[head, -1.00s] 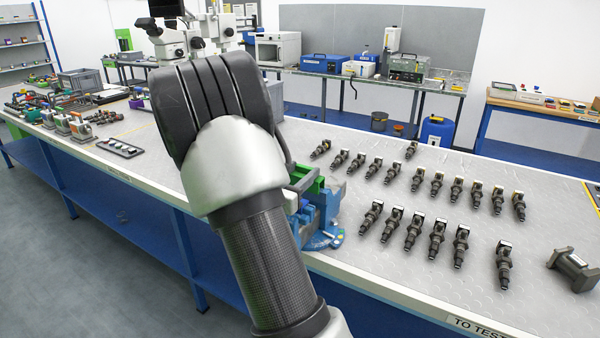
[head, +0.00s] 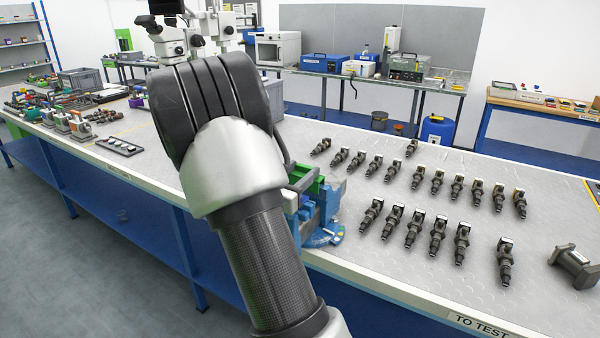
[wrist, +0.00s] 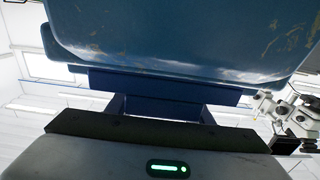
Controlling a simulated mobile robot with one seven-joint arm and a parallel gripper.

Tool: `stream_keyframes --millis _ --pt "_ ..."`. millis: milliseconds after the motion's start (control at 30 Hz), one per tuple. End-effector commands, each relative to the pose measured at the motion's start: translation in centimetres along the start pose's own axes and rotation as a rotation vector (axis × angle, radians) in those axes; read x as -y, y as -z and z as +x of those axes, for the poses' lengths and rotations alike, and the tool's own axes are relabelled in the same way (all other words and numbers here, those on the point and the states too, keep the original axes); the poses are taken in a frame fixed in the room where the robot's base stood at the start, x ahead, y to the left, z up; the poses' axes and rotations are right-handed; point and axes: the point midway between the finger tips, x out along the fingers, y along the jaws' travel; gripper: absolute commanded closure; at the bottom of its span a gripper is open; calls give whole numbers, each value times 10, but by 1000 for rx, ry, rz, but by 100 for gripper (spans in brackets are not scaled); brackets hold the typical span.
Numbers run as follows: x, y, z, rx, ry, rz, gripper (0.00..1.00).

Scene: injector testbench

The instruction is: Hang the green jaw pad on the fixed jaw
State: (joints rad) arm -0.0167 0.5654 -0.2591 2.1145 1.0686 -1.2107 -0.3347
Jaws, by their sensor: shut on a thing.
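The green jaw pad (head: 312,186) shows as a small green patch at the right edge of my arm in the head view, at the top of the blue vise (head: 328,214). My gripper (head: 301,181) is shut on the pad. In the wrist view, a large worn blue surface (wrist: 180,40), which looks like part of the vise, fills the top. The pad does not show there.
A dark grey part (head: 573,266) lies at the far right. A black tray (head: 119,147) and other fittings are on the left. A microscope (head: 185,40) stands behind my arm.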

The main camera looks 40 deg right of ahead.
Motion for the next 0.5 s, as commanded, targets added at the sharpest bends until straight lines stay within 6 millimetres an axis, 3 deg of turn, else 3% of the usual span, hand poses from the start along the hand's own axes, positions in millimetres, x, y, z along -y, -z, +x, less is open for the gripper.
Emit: stream_keyframes --millis 367,500 --pt "-2 -19 -2 20 -1 -13 76" --pt "-3 -23 -2 20 -1 -13 84"
